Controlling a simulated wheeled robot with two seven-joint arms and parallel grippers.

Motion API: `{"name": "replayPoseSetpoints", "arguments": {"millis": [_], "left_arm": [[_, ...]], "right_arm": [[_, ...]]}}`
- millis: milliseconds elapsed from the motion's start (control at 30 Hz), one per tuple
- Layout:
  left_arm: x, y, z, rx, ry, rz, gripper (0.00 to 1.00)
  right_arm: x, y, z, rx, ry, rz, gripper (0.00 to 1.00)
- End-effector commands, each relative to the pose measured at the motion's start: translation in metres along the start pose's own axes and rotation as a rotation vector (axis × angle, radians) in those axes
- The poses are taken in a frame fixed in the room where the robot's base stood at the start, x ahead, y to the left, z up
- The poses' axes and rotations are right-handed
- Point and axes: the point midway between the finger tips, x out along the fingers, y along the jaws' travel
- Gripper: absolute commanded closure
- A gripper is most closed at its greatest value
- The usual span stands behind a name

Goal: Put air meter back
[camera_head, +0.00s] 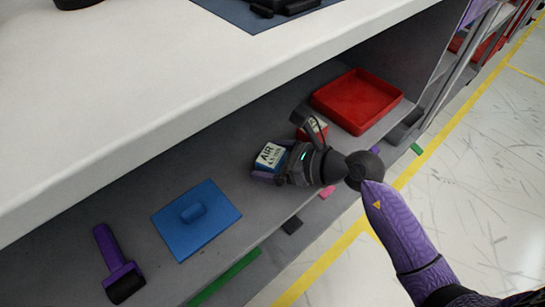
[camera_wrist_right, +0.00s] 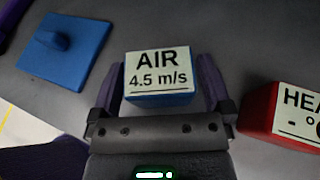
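The air meter (camera_head: 268,158) is a small blue box with a white label on its sloped top. In the right wrist view the label on the air meter (camera_wrist_right: 159,75) reads "AIR 4.5 m/s". My right gripper (camera_head: 278,162) is at the shelf with its purple fingers on either side of the air meter. In the right wrist view the fingers of the right gripper (camera_wrist_right: 160,85) lie close along both sides of the box; whether they press on it I cannot tell. Whether the box rests on the shelf is also unclear. My left gripper is not in view.
A red box with a "HEA…" label (camera_wrist_right: 282,115) stands close beside my right gripper. On the grey shelf are a red tray (camera_head: 357,101), a blue plate with a handle (camera_head: 215,228) and a purple-handled tool (camera_head: 110,255). The white upper surface (camera_head: 150,90) overhangs the shelf.

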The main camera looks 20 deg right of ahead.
Motion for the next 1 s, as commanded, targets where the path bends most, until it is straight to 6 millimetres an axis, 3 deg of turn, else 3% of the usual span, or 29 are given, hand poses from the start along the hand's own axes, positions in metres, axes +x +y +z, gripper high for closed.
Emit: {"name": "replayPoseSetpoints", "arguments": {"millis": [333, 800, 1000], "left_arm": [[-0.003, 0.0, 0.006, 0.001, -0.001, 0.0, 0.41], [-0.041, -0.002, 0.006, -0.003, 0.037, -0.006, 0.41], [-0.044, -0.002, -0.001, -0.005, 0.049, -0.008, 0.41]], "right_arm": [[-0.004, 0.0, 0.005, -0.001, -0.001, -0.002, 0.0], [-0.106, 0.0, 0.006, 0.0, 0.002, -0.001, 0.0], [-0.122, 0.0, 0.004, 0.0, 0.0, 0.0, 0.0]]}}
